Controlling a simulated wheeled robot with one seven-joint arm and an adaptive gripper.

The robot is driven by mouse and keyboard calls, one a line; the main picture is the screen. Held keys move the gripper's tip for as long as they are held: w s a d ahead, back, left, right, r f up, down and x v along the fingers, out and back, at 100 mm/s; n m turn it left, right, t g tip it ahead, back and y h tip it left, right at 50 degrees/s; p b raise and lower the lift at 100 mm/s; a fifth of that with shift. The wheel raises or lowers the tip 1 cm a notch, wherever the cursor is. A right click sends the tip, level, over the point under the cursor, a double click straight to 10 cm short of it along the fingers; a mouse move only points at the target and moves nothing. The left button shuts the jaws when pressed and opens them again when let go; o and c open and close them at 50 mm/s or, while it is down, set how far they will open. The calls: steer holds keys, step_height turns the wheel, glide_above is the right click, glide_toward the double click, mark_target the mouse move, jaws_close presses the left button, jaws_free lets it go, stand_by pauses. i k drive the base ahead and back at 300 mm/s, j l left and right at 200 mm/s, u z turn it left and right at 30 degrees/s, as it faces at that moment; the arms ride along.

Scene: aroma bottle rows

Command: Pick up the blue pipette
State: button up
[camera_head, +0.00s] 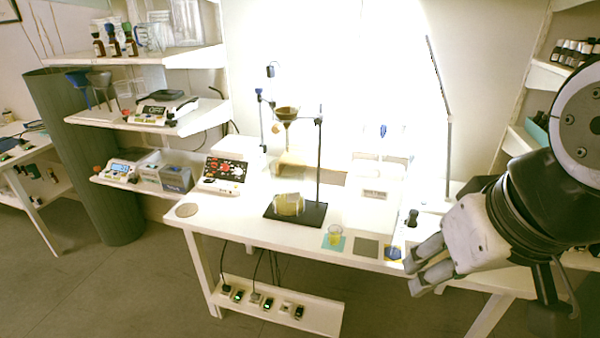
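No blue pipette can be told with certainty at this size. A small blue item (383,131) shows against the bright wall, above the white apparatus at the back of the table; its shape is washed out. A dark blue patch (393,253) lies at the table's front edge, with something yellowish on it, just left of my gripper. My gripper (410,277) hangs at the front right of the white table (235,220). Its fingers point left and down, look apart, and hold nothing visible. My arm hides part of the table's right side.
A stand (319,165) with a funnel rises from a black base mid-table. A small yellow beaker (334,236) stands on a teal square near the front. A black-topped item (412,217) stands behind my gripper. Shelves (150,122) with devices and bottles line the left wall.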

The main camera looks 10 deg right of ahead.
mark_target(384, 129)
steer(key=i+j+z, duration=0.35)
steer(key=i, duration=0.3)
steer(key=i+j+z, duration=0.35)
steer(key=i+j, duration=0.2)
steer(key=i, duration=0.1)
